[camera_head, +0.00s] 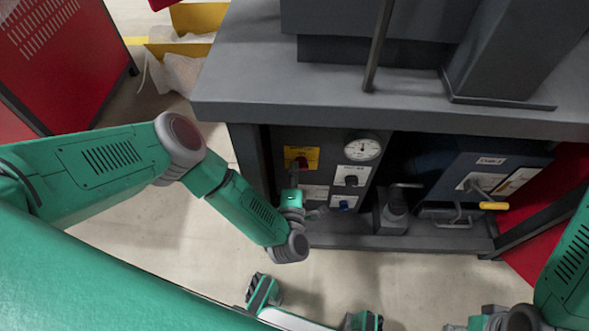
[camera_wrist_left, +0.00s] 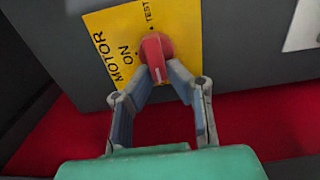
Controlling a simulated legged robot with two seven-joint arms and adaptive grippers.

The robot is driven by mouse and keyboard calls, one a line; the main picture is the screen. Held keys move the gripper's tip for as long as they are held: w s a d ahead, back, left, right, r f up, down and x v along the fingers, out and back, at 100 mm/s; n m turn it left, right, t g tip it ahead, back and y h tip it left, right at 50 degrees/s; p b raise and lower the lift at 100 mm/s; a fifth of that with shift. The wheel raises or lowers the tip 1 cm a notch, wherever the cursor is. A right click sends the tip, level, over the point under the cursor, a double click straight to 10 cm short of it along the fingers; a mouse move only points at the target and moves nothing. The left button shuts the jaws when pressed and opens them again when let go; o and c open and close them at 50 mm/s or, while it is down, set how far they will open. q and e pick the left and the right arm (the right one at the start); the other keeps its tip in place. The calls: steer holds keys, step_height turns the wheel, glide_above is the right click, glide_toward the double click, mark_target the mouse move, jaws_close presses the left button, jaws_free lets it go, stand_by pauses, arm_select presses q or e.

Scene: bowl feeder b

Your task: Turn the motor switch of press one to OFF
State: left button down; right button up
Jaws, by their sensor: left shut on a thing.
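The motor switch is a red knob (camera_wrist_left: 156,55) on a yellow plate (camera_wrist_left: 185,22) lettered MOTOR, ON and TEST in the left wrist view. No OFF lettering shows there. A pale mark sits at the knob's lower end. In the head view the yellow plate (camera_head: 301,153) is small, on the dark press front. My left gripper (camera_wrist_left: 158,80) is shut on the knob, its two fingertips at either side of the knob's lower end. In the head view my left gripper (camera_head: 294,176) reaches up to the plate from below.
A round gauge (camera_head: 362,149), a black knob (camera_head: 351,180) and a blue knob (camera_head: 344,204) are close right of the switch. A grey ledge (camera_head: 380,110) overhangs the panel. A blue box (camera_head: 480,165) with a yellow-handled lever (camera_head: 494,206) is farther right.

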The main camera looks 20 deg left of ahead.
arm_select(q)
steer(key=c, duration=1.6)
jaws_free()
steer(key=shift+s+f, duration=0.2)
steer(key=shift+f, duration=0.1)
steer(key=shift+o, duration=0.2)
steer(key=shift+w+a+r, duration=0.1)
steer(key=v, duration=0.7)
steer(key=shift+s, duration=0.25)
steer(key=shift+s, duration=0.1)
